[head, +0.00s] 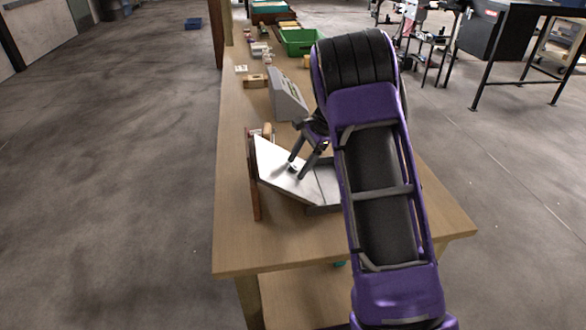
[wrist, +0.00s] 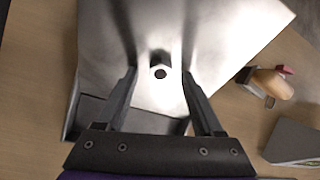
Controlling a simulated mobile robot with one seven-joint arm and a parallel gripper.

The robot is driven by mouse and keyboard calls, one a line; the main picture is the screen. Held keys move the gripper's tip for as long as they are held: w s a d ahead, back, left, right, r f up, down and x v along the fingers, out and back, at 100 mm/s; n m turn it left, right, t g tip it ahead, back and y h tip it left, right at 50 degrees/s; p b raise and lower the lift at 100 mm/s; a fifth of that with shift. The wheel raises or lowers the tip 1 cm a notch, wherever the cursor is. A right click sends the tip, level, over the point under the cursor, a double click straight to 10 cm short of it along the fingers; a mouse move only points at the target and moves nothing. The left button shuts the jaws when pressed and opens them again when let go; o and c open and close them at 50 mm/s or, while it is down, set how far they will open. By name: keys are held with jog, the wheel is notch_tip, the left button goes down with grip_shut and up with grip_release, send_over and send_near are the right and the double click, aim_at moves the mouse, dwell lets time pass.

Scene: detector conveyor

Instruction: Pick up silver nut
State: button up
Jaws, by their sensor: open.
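The silver nut (wrist: 160,66) with its dark hole shows in the wrist view on a shiny metal plate (wrist: 235,25). In the head view the nut is a small spot (head: 292,168) by my fingertips, and the plate (head: 275,170) looks sloped. My gripper (wrist: 159,76) is open and empty, with one finger on each side of the nut in the wrist view. It also shows in the head view (head: 297,169), low over the plate. I cannot tell how much height is left between the fingertips and the plate.
The plate is part of a metal tray on a wooden table (head: 235,230). A grey wedge-shaped box (head: 287,95) and a green bin (head: 301,41) stand farther back. A tan-handled object (wrist: 270,82) lies right of the plate. The table's front left is clear.

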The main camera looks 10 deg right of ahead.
grip_shut()
dwell(0.3)
